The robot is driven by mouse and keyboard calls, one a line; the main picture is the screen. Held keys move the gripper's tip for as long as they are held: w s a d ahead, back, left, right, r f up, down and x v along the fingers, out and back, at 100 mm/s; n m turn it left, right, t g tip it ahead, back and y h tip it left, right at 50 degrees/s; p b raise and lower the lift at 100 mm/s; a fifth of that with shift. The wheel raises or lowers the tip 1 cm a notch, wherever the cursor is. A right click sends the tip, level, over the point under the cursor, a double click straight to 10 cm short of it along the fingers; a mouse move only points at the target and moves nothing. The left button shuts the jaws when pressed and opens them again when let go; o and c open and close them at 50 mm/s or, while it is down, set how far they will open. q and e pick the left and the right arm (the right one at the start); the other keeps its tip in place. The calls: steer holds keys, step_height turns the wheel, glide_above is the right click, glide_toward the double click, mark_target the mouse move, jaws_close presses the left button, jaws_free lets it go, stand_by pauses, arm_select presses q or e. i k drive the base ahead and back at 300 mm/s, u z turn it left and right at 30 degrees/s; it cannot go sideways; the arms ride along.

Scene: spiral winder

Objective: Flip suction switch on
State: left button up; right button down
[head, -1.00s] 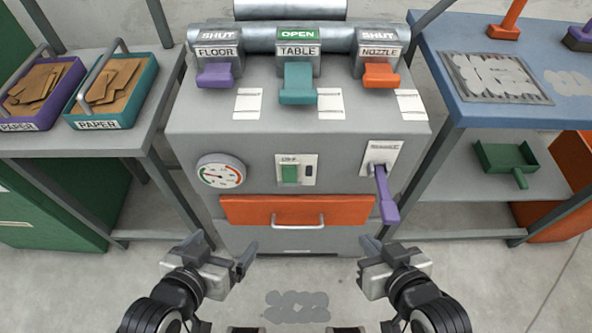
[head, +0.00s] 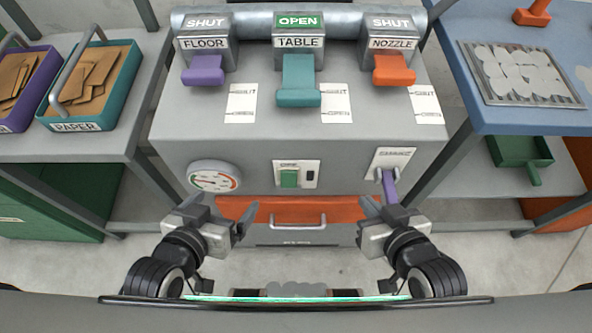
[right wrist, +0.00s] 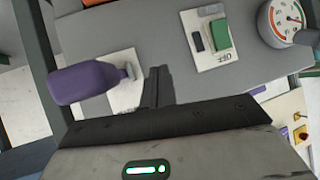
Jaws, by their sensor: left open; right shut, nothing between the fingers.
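The suction switch (head: 289,179) is a green rocker on a white plate on the front of the grey machine, left of the purple lever. The plate reads OFF. The switch also shows in the right wrist view (right wrist: 221,35), upside down. My right gripper (head: 373,207) is shut and empty, low in front of the machine, right of and below the switch. Its dark fingers (right wrist: 155,85) point towards the panel, apart from the switch. My left gripper (head: 222,211) is open and empty, below and left of the switch, near the gauge.
A round gauge (head: 214,177) is left of the switch, and an orange drawer (head: 270,210) is below. Purple, teal (head: 297,82) and orange gate handles line the top. Side tables flank the machine.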

mark_target(287, 178)
steer(key=k, duration=1)
steer(key=u, duration=0.2)
steer(key=i, duration=0.5)
steer(key=z, duration=0.75)
